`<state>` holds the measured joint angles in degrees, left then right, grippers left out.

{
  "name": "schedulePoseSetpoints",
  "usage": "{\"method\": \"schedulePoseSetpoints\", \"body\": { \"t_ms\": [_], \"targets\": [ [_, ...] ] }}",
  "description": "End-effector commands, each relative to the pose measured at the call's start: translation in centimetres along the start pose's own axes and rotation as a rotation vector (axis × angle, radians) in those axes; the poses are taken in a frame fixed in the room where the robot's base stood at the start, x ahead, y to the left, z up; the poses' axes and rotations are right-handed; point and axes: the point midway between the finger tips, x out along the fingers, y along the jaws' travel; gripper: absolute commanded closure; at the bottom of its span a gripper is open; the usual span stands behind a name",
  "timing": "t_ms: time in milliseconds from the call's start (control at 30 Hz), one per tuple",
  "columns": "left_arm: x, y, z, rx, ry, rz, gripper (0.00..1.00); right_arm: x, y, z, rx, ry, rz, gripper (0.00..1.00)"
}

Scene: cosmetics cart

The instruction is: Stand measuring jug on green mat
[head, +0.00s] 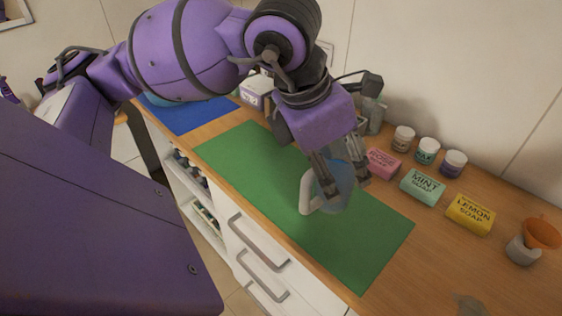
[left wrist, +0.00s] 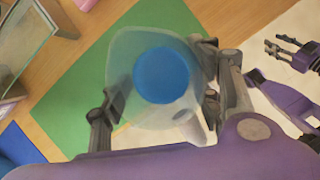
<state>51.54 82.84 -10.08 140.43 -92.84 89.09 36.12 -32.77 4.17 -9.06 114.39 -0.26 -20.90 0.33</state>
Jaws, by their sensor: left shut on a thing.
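The measuring jug (head: 335,187) is a clear, bluish vessel with a pale handle. My left gripper (head: 338,172) is shut on it from above, with its fingers on either side, over the green mat (head: 365,250). The jug looks about upright; I cannot tell if its base touches the mat. In the left wrist view the jug (left wrist: 120,75) shows a blue disc inside, between the left gripper's fingers (left wrist: 165,85). My right gripper (left wrist: 288,50) shows at the top right of the left wrist view, fingers apart and empty. It is outside the head view.
Pink, mint (head: 422,186) and yellow (head: 470,214) soap boxes stand right of the mat, with several small jars (head: 427,150) behind. An orange funnel (head: 541,233) is at the far right. A blue mat (head: 195,115) lies to the left. The mat's near part is clear.

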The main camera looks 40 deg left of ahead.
Motion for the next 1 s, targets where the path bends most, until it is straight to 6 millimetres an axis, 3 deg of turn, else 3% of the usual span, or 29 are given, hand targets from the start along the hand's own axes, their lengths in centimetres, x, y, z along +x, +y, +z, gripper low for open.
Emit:
{"method": "schedulePoseSetpoints", "body": {
  "t_ms": [233, 367, 633, 800, 1000],
  "targets": [
    [0.3, 1.5, -0.8, -0.059, 0.000, 0.019, 0.83, -0.1, 0.2, -0.4, -0.002, 0.007, 0.002, 0.60],
    [1.2, 3.6, -1.1, -0.066, 0.003, 0.020, 0.83, -0.3, 0.5, -0.8, -0.009, 0.010, 0.004, 0.60],
    [3.9, 9.7, -1.5, -0.064, -0.002, 0.021, 0.83, -1.0, 0.1, -1.2, -0.007, 0.005, -0.005, 0.60],
    [7.0, 11.9, -2.5, -0.061, 0.000, 0.018, 0.83, -1.1, -0.2, -1.2, -0.005, 0.001, -0.010, 0.60],
    [8.8, 13.4, -3.1, -0.057, -0.002, 0.019, 0.83, -1.1, -0.3, -1.3, -0.004, 0.002, -0.013, 0.60]
  ]
}}
